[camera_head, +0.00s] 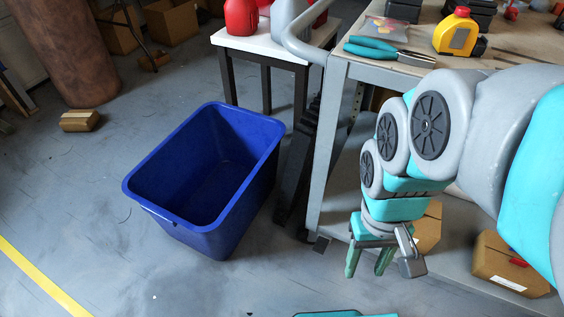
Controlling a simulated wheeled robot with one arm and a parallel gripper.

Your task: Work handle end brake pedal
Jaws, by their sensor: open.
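A grey cart (340,105) with a wooden top stands at the right. A bent grey tube handle (289,42) curves out from its left end. At the foot of the cart's near left leg is a small dark flat piece (321,243), which may be the brake pedal; it is too small to tell its position. My gripper (367,270) is open and empty. It points down, a little right of that piece and apart from it in the picture. My arm hides much of the cart's right side.
A blue open bin (150,207) stands left of the cart, empty. Behind it is a small table (255,45) with bottles. Cardboard boxes (505,268) sit low at right. Floor at front left is clear.

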